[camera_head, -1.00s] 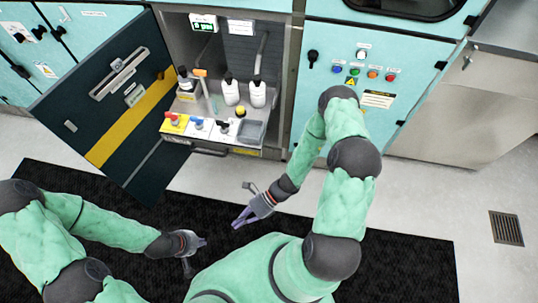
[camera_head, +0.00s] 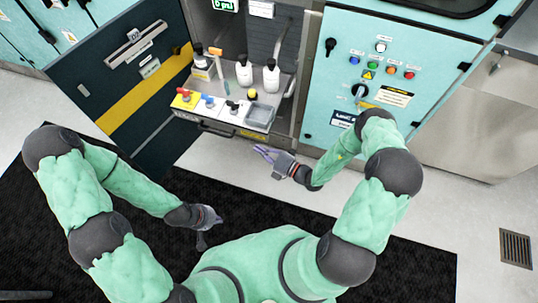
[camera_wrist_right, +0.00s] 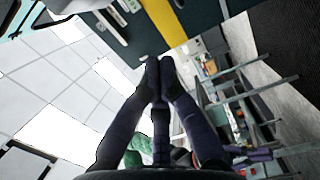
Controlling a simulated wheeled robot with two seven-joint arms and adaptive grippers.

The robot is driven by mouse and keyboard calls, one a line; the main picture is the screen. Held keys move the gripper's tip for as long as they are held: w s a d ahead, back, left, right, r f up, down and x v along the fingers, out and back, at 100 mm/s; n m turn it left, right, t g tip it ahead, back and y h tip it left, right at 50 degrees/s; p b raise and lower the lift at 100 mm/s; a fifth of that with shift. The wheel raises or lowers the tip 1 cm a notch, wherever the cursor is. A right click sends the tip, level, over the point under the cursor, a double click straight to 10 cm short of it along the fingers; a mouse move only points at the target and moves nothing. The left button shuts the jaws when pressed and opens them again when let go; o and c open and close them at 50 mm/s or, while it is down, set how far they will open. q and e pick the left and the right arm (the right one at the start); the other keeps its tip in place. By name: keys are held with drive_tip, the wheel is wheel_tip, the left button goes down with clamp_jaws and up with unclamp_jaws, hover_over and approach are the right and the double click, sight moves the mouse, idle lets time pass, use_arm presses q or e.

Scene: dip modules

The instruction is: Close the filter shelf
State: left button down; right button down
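The filter shelf (camera_head: 262,127) is pulled out of its cabinet bay, with its front edge and dark handle (camera_head: 217,131) facing me. It carries white bottles (camera_head: 271,77), coloured knobs and a grey tray. My right gripper (camera_head: 263,153) is just in front of and below the shelf's front edge, apparently apart from it. Its fingertips meet in the right wrist view (camera_wrist_right: 160,72), with nothing seen between them. My left gripper (camera_head: 211,229) is lower, over the black mat, with its fingers spread and empty.
A dark cabinet door (camera_head: 95,80) with a yellow stripe stands open left of the shelf. A teal control panel (camera_head: 345,80) with buttons is at the right. The black mat (camera_head: 330,235) and pale floor in front are clear. A floor grate (camera_head: 515,248) lies far right.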

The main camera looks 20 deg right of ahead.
sight(255, 136)
drive_tip(key=w+b, duration=0.2)
drive_tip(key=w, duration=0.4)
drive_tip(key=shift+w+a, duration=0.15)
drive_tip(key=shift+a, duration=0.05)
use_arm(q)
wheel_tip(255, 136, down, 3)
drive_tip(key=shift+r, duration=0.15)
drive_tip(key=shift+w+d, duration=0.1)
use_arm(e)
drive_tip(key=shift+w+d, duration=0.1)
drive_tip(key=shift+w, duration=0.05)
